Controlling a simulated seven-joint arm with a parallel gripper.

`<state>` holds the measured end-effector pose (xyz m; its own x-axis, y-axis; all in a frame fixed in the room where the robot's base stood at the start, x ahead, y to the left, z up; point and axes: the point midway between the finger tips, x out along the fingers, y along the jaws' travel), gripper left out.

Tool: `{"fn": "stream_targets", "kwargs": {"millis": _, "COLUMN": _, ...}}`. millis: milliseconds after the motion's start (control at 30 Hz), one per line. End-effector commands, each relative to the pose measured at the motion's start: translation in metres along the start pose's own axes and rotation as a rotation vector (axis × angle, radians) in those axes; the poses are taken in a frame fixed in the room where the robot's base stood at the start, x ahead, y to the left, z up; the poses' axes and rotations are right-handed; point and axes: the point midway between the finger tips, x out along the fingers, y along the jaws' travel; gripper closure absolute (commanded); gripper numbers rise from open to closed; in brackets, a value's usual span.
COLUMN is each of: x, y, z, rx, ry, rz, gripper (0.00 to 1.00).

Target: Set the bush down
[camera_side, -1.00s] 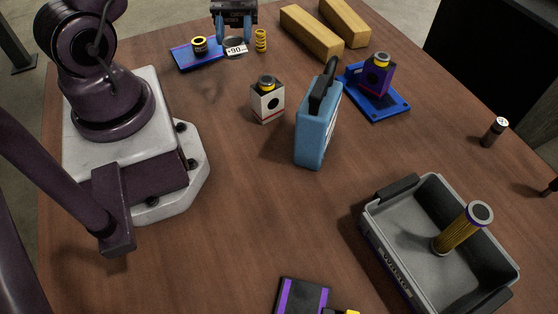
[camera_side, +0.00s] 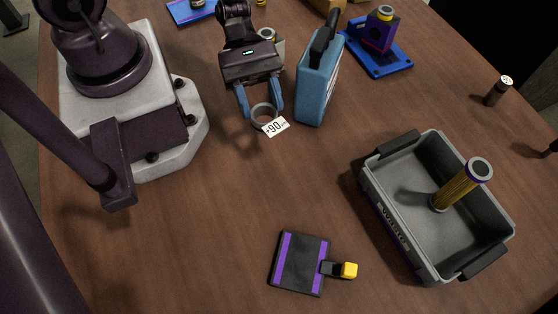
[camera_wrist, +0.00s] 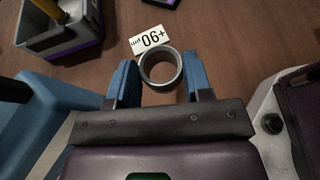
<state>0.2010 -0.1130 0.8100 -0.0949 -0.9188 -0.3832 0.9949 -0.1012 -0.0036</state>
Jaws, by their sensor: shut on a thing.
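The bush is a grey metal ring (camera_side: 264,113) with a white tag (camera_side: 275,127) reading "+90". My gripper (camera_side: 262,104) is shut on the bush, one blue finger on each side of it. In the wrist view the bush (camera_wrist: 160,67) sits upright between the blue fingertips (camera_wrist: 161,85), its hollow showing bare table below, with the tag (camera_wrist: 151,39) at its far rim. The bush is held above the wooden table (camera_side: 200,230); how high I cannot tell.
A blue case (camera_side: 315,90) stands close right of my gripper. A grey bin (camera_side: 381,213) with a yellow filter upright in it is at right. A black and purple pad (camera_side: 300,263) lies in front. Table between is clear.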

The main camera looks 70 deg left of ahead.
Motion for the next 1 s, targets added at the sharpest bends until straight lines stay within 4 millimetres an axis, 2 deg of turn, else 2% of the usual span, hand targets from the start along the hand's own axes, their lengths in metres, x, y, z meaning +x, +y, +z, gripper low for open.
{"fn": "stream_targets", "kwargs": {"millis": 33, "x": 0.013, "y": -0.002, "z": 0.007, "rx": -0.013, "ry": -0.004, "rz": 0.021, "gripper": 0.78}}
{"fn": "stream_targets", "kwargs": {"millis": 133, "x": 0.032, "y": -0.001, "z": 0.017, "rx": -0.032, "ry": -0.003, "rz": 0.074, "gripper": 0.78}}
{"fn": "stream_targets", "kwargs": {"millis": 400, "x": 0.053, "y": 0.003, "z": 0.027, "rx": -0.065, "ry": -0.002, "rz": 0.159, "gripper": 0.78}}
{"fn": "stream_targets", "kwargs": {"millis": 833, "x": 0.071, "y": 0.004, "z": -0.013, "rx": -0.067, "ry": -0.002, "rz": 0.167, "gripper": 0.78}}
{"fn": "stream_targets", "kwargs": {"millis": 1000, "x": 0.08, "y": 0.004, "z": -0.035, "rx": -0.068, "ry": -0.001, "rz": 0.166, "gripper": 0.78}}
